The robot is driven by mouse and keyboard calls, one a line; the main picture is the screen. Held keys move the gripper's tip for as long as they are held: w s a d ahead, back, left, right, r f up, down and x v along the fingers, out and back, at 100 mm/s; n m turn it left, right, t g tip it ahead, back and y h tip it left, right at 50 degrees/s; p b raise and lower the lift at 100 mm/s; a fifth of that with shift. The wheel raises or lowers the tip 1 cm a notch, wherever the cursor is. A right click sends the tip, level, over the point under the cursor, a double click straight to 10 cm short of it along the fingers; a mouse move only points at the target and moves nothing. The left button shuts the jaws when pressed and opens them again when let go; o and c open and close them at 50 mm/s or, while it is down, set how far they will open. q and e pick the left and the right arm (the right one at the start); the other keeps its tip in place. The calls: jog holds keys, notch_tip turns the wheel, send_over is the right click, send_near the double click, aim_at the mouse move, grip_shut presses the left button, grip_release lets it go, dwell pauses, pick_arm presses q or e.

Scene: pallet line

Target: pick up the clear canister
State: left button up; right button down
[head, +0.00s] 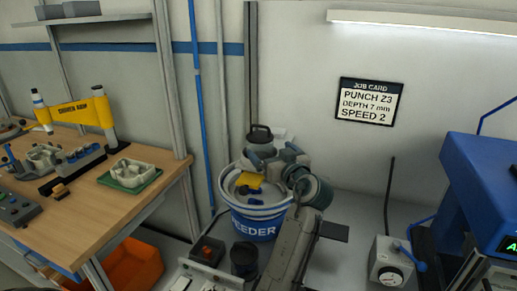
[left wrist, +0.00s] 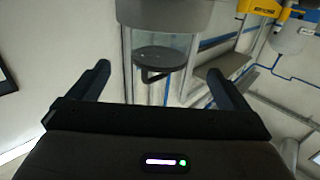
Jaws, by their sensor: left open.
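The clear canister (head: 260,149) has a dark lid with a handle. It appears in the head view above the far side of the feeder bucket, partly hidden by my left gripper (head: 272,160). In the left wrist view, its dark lid (left wrist: 160,58) and clear wall show ahead, in the gap between the two fingers. My left gripper (left wrist: 158,82) is open there, with a finger on each side and nothing held. I cannot tell how far the canister stands from the fingertips. My right gripper is not in view.
The blue and white feeder bucket (head: 256,226) stands close below my gripper. A wooden bench (head: 95,208) with parts is on the left, with an orange bin (head: 132,266) below. A blue machine (head: 480,165) is on the right. The wall is behind.

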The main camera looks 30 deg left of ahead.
aim_at(260, 136)
pick_arm(q)
jog(key=shift+w+a+r+p, duration=0.2)
jog(key=shift+w+a, duration=0.05)
jog(key=shift+a, duration=0.25)
jog(key=shift+w+a+r+p, duration=0.15)
jog(key=shift+w+a+p, duration=0.05)
jog(key=shift+a, duration=0.25)
jog(key=shift+w+a+f, duration=0.1)
jog(key=shift+w+a, duration=0.25)
jog(key=shift+a, duration=0.15)
jog(key=shift+w+a+p, duration=0.25)
jog(key=shift+a+p, duration=0.05)
jog(key=shift+p, duration=0.3)
jog(key=p+x, duration=0.1)
jog(key=x, duration=0.1)
jog(key=p+x, duration=0.2)
jog(key=shift+r, duration=0.2)
jog(key=shift+a+f, duration=0.15)
jog(key=shift+w, duration=0.1)
jog(key=shift+c, duration=0.8)
jog(key=c, duration=0.9)
jog(key=shift+c, duration=0.2)
